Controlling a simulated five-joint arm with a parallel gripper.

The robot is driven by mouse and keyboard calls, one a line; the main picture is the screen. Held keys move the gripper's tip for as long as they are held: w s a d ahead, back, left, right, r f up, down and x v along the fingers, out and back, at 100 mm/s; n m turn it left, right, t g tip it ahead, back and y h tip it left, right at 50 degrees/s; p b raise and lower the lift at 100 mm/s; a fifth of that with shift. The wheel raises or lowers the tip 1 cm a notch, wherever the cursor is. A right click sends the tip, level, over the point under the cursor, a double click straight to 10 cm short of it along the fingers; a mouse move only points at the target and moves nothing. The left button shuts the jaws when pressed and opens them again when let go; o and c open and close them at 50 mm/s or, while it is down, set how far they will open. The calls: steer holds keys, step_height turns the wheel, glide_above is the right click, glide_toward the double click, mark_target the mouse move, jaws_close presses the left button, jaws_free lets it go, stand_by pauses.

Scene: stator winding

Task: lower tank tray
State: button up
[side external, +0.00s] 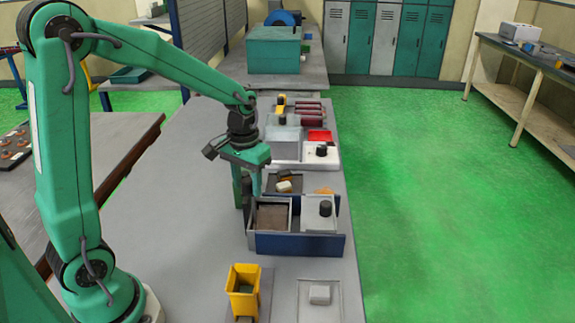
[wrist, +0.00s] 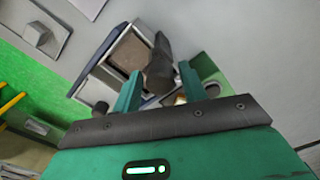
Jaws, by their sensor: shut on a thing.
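My gripper (side external: 249,199) is at the left side of a blue tank (side external: 300,244), with its fingers pointing down. In the wrist view, my gripper (wrist: 160,86) is shut on a dark upright piece (wrist: 158,62), which appears to be the handle of the tray. The tray (side external: 272,216) has a light grey rim and a brown inside, and it also shows in the wrist view (wrist: 127,53). It sits in or just above the left part of the tank; I cannot tell which. My fingers partly hide the handle.
A grey panel with a black knob (side external: 325,209) fills the tank's right part. A second container with pale pieces (side external: 284,186) is close behind. A yellow bin (side external: 243,290) and a grey plate with a block (side external: 319,294) stand in front. The bench's left side is clear.

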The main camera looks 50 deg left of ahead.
steer(key=shift+a+f, duration=0.1)
steer(key=shift+f, duration=0.95)
steer(key=o, duration=0.4)
steer(key=shift+o, duration=0.2)
steer(key=shift+r, duration=0.1)
steer(key=shift+r, duration=2.9)
steer(key=shift+r, duration=0.1)
